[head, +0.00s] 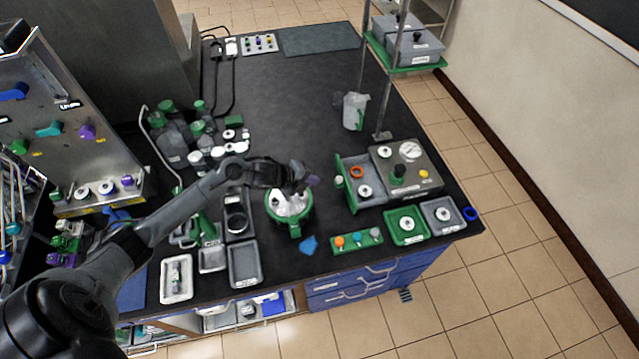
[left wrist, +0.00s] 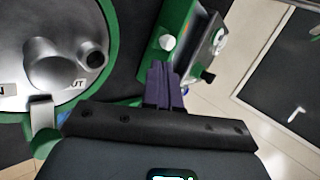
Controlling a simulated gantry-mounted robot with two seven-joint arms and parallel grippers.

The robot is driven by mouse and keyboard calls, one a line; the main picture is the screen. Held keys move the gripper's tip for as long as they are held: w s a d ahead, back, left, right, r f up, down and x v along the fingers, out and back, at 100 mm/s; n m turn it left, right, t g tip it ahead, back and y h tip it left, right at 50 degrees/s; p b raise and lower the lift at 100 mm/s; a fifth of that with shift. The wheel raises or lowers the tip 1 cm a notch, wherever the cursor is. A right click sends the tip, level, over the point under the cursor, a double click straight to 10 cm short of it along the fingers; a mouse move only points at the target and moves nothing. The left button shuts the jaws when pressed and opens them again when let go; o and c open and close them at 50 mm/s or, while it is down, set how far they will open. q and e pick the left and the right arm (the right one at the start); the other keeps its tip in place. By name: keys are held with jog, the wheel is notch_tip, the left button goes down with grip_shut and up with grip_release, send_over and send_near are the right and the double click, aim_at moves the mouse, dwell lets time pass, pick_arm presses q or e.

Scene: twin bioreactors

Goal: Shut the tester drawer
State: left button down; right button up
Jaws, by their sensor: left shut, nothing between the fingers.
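The tester (head: 408,165) is a grey box with a round gauge, at the right of the bench in the head view. Its drawer (head: 350,202) stands out to the left, open, with a green front panel and a small knob. An orange ring and a round grey-and-white part lie in it. My left gripper (head: 312,180) is shut and empty, a little left of the drawer front, above the round green-rimmed vessel. In the left wrist view its purple fingers (left wrist: 163,88) are together, just below the green drawer front (left wrist: 172,22) and its pale knob. My right gripper is not in view.
The metal-lidded green vessel (head: 290,207) stands under my left wrist. A green strip with coloured knobs (head: 357,241), a green tray (head: 407,226) and a grey tray (head: 441,217) lie in front of the tester. A clear jug (head: 354,110) and a stand post are behind it.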

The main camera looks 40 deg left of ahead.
aim_at(337, 183)
pick_arm(q)
jog(key=x, duration=0.8)
jog(key=shift+w+d+f+b, duration=0.15)
jog(key=shift+w+d+b, duration=0.1)
jog(key=shift+b, duration=0.1)
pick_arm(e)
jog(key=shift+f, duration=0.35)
